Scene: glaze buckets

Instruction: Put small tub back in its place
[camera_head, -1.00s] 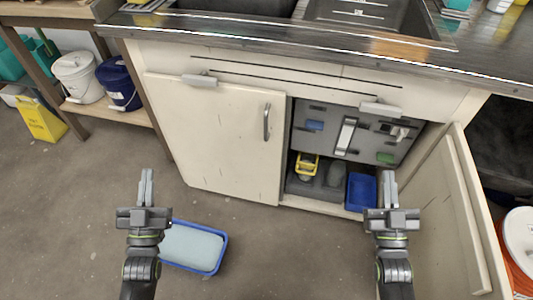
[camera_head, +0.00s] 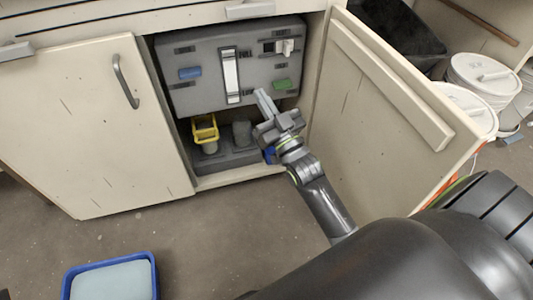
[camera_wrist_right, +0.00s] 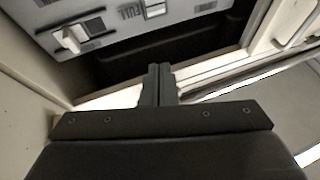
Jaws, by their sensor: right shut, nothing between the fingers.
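A small blue tub (camera_head: 269,155) stands on the right of the open cabinet's floor. Only a sliver of it shows; my right gripper hides the rest. My right gripper (camera_head: 264,100) is at the cabinet opening, in front of the grey panel's lower right part. Its fingers are shut and empty, and they show together in the right wrist view (camera_wrist_right: 158,85). A larger blue tub (camera_head: 112,263) with pale contents is on the floor at the lower left. Which tub the task means, I cannot tell. My left gripper is out of view.
A yellow caddy (camera_head: 205,130) sits on a dark grey tray (camera_head: 235,160) in the cabinet. The grey panel (camera_head: 205,95) carries a blue piece, a green piece and a white handle. The open door (camera_head: 390,90) bounds the right. White buckets (camera_head: 482,75) stand beyond it.

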